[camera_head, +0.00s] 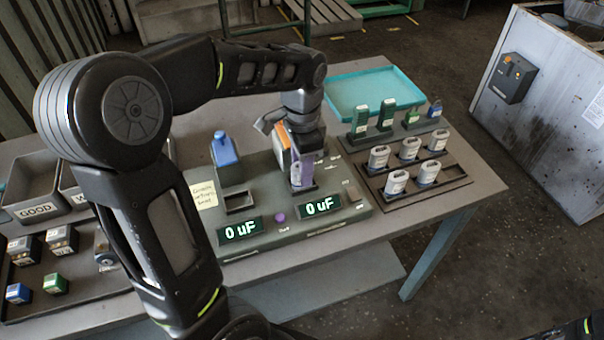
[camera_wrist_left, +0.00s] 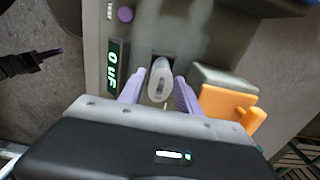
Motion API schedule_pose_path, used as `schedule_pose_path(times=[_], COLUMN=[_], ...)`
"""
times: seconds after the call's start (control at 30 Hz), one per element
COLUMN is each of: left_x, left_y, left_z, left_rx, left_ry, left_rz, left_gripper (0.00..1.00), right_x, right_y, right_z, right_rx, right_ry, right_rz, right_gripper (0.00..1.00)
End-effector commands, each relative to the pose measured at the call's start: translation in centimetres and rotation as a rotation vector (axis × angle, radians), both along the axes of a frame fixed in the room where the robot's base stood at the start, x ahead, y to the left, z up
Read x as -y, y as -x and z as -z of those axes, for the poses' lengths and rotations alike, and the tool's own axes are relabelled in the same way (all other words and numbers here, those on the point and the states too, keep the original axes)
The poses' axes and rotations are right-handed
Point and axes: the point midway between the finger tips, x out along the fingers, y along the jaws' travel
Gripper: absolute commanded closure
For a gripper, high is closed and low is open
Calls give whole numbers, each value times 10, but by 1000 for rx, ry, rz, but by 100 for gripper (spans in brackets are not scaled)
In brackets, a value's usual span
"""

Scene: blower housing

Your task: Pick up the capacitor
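The tester (camera_head: 260,190) stands mid-table with two displays reading 0 uF. In the left wrist view, a pale grey capacitor (camera_wrist_left: 160,80) stands in a tester slot beside a display. My left gripper (camera_wrist_left: 158,92) has its purple fingers on either side of it, with small visible gaps, so it looks open around the capacitor.
Several grey capacitors (camera_head: 408,148) stand in a dark rack (camera_head: 455,182) at right, with green ones (camera_head: 387,114) behind. A teal tray (camera_head: 375,88) is at the back. An orange lever (camera_wrist_left: 225,102) is close beside the left gripper. A GOOD bin (camera_head: 36,208) stands left.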

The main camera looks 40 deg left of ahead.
Motion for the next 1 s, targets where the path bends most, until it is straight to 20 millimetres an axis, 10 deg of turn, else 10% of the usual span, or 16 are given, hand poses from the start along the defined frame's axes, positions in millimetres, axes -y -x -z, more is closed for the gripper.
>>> schedule_pose_path(times=[0.4,1.0], left_x=[0,0], left_y=[0,0], left_z=[0,-1], left_rx=[0,1], left_ry=[0,1], left_rz=[0,0], left_gripper=[60,100], right_x=[0,0], right_y=[0,0], right_z=[0,0], right_rx=[0,0], right_ry=[0,0], right_rz=[0,0], right_gripper=[100,100])
